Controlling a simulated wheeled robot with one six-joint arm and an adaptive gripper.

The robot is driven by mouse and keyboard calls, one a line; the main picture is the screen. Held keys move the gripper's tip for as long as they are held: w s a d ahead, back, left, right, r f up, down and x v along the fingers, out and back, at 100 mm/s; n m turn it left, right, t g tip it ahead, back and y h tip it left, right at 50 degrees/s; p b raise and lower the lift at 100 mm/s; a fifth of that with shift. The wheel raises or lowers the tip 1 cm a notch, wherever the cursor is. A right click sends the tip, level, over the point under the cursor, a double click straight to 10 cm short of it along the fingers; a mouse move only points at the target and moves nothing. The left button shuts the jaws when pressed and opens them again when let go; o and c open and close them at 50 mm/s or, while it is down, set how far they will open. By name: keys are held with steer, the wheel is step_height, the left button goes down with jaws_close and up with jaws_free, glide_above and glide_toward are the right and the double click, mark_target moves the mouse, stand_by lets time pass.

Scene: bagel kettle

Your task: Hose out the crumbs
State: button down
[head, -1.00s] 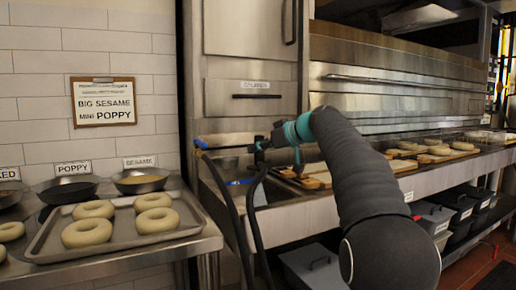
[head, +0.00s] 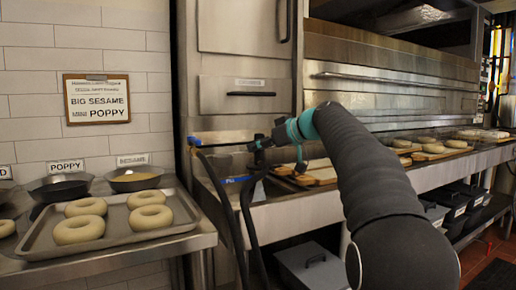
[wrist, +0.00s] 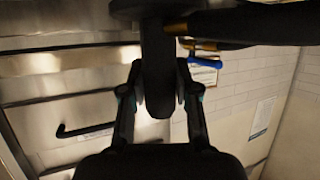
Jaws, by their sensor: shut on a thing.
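My gripper (head: 262,145) is in front of the steel cabinet, above the left end of the steel counter. It is shut on a dark hose. In the wrist view the dark hose (wrist: 157,65) passes between the two fingers, and a blue and orange fitting (wrist: 204,61) shows beyond it. In the head view a dark bar with a blue tip (head: 194,141) sticks out to the left of the gripper. Black hose lengths (head: 246,215) hang below it in front of the counter. I cannot make out any crumbs.
A tray (head: 115,240) of bagels stands on the left table, with bowls (head: 135,178) behind it. Boards with bagels (head: 433,148) lie along the counter (head: 295,213) before the oven (head: 390,95). Grey bins (head: 312,268) stand below. A framed sign (head: 97,98) hangs on the tiles.

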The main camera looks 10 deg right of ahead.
steer(key=shift+s+d+b, duration=0.25)
steer(key=shift+s+b, duration=0.15)
steer(key=shift+s, duration=0.3)
steer(key=shift+s+d+b, duration=0.2)
steer(key=shift+s+b, duration=0.15)
steer(key=shift+s, duration=0.35)
steer(key=shift+w+a+r+p, duration=0.1)
steer(key=shift+w+a+p, duration=0.15)
steer(key=shift+w+p, duration=0.4)
steer(key=shift+w+a+f+p, duration=0.1)
steer(key=shift+w+a+p, duration=0.15)
steer(key=shift+w, duration=0.6)
steer(key=shift+w+a+r+p, duration=0.1)
steer(key=shift+w+a+p, duration=0.1)
steer(key=shift+w+p, duration=0.45)
steer(key=shift+w+a, duration=0.25)
steer(key=shift+w, duration=0.55)
steer(key=shift+w+a, duration=0.3)
steer(key=shift+w, duration=0.5)
steer(key=shift+w+a, duration=0.25)
steer(key=shift+w, duration=0.55)
steer(key=shift+s+d, duration=0.35)
steer(key=shift+s, duration=0.55)
steer(key=shift+s+d, duration=0.3)
steer(key=shift+s, duration=0.6)
steer(key=shift+a, duration=0.1)
